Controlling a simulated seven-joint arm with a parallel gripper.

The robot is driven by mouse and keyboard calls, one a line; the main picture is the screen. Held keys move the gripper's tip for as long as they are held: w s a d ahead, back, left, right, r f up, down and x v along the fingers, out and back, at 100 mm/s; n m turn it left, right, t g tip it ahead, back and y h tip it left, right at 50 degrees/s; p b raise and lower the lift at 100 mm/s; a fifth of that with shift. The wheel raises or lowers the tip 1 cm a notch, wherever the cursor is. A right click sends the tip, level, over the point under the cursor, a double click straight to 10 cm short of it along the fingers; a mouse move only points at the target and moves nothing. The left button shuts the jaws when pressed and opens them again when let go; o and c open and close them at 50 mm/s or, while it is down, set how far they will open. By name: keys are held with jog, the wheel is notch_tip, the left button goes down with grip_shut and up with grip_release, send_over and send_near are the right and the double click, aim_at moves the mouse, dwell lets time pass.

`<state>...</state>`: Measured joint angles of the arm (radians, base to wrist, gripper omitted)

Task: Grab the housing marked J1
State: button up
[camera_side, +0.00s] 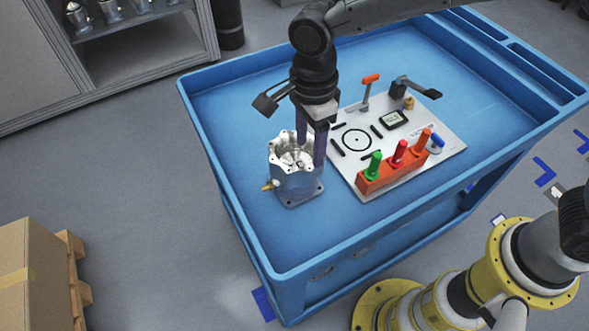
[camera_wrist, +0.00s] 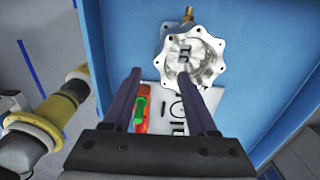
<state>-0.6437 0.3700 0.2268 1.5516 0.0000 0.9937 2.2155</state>
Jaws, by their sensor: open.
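One silver housing (camera_side: 294,182) stands upright on the blue cart, its scalloped flange and open cavity facing up. A brass fitting sticks out of its side. My gripper (camera_side: 312,142) points down at the housing's back right rim in the side view. Its fingers (camera_wrist: 157,75) are apart with no housing between them. The right finger overlaps the flange edge in the wrist view; I cannot tell if they touch.
A pale board (camera_side: 434,160) right of the housing carries an orange block (camera_side: 372,187) with green, red and orange handles, a small display and levers. The blue cart (camera_side: 235,110) has raised rims. Free tray surface lies left of the housing. A yellow-grey robot arm (camera_side: 455,295) stands at lower right.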

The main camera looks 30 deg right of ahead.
aim_at(305, 167)
jog(key=shift+a+f, duration=0.2)
jog(key=shift+f, duration=3.55)
grip_shut()
jog(key=shift+w, duration=0.1)
jog(key=shift+w+r, duration=0.1)
jog(key=shift+r, duration=0.1)
